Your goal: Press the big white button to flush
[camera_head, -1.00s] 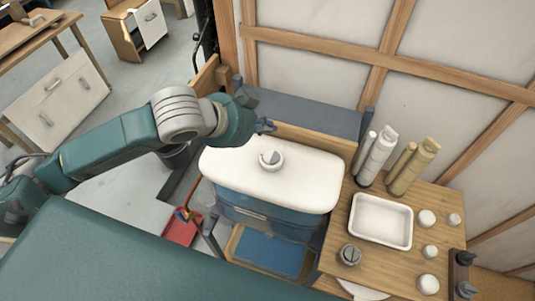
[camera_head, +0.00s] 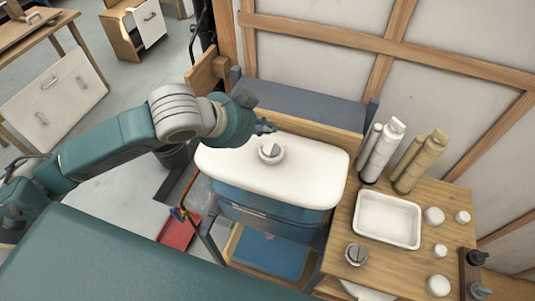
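The big white button (camera_head: 271,152) is a round white knob with a grey split top, on the white lid (camera_head: 310,178) of a blue cistern (camera_head: 265,212). My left gripper (camera_head: 266,127) reaches in from the left and hangs over the back left part of the lid, just behind the button in the picture. Its small dark fingertips appear close together, but I cannot tell whether they are shut or whether they touch anything. My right gripper does not show.
A wooden side table to the right carries a white tray (camera_head: 387,220), several white caps, a small metal fitting (camera_head: 356,254) and upright white (camera_head: 382,150) and tan (camera_head: 421,163) tubes. A red tray (camera_head: 178,232) lies on the floor at left. A wooden-framed wall stands behind.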

